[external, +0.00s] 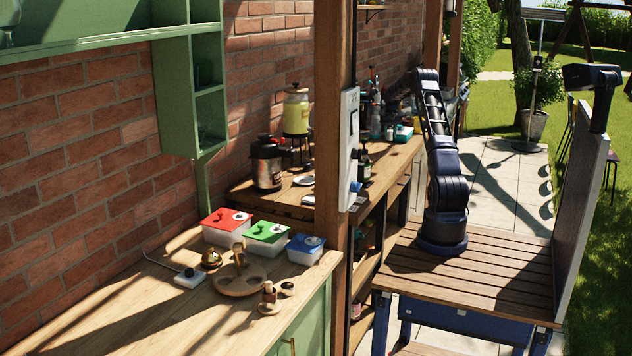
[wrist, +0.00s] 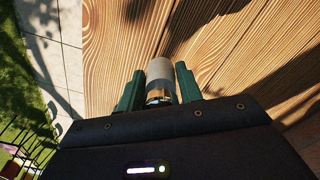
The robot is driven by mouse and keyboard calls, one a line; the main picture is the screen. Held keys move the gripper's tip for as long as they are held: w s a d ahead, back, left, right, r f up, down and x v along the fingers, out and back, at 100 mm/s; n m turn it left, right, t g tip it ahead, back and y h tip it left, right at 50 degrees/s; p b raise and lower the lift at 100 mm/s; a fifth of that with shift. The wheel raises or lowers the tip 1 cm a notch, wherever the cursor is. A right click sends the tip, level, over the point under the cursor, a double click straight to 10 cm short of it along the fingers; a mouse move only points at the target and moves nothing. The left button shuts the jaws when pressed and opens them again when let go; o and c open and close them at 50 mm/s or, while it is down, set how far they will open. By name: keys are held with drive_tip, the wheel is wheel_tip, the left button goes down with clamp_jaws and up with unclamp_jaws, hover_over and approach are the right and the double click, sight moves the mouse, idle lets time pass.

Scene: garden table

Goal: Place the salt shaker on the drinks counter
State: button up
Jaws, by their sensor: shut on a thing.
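My gripper (wrist: 160,72) shows in the wrist view, its two green fingers shut on the salt shaker (wrist: 159,88). The shaker is a small cylinder with a pale grey-white end and a shiny metal band. A wooden counter surface (wrist: 115,45) lies beyond it; I cannot tell whether the shaker touches it. In the external view the drinks counter (external: 402,152) runs along the brick wall behind the post. My arm reaches up at its right side toward the far end; the gripper and shaker are hidden there.
On the drinks counter stand a yellow drink dispenser (external: 296,110), a dark metal pot (external: 267,163) and several bottles at the far end. A wooden post (external: 332,120) blocks part of the view. A nearer counter holds lidded boxes (external: 226,226) and a round wooden holder (external: 240,282).

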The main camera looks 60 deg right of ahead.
wheel_tip(320, 180, down, 5)
drive_tip(key=shift+f, duration=0.1)
drive_tip(key=shift+f, duration=0.1)
idle(0.3)
drive_tip(key=o, duration=1.1)
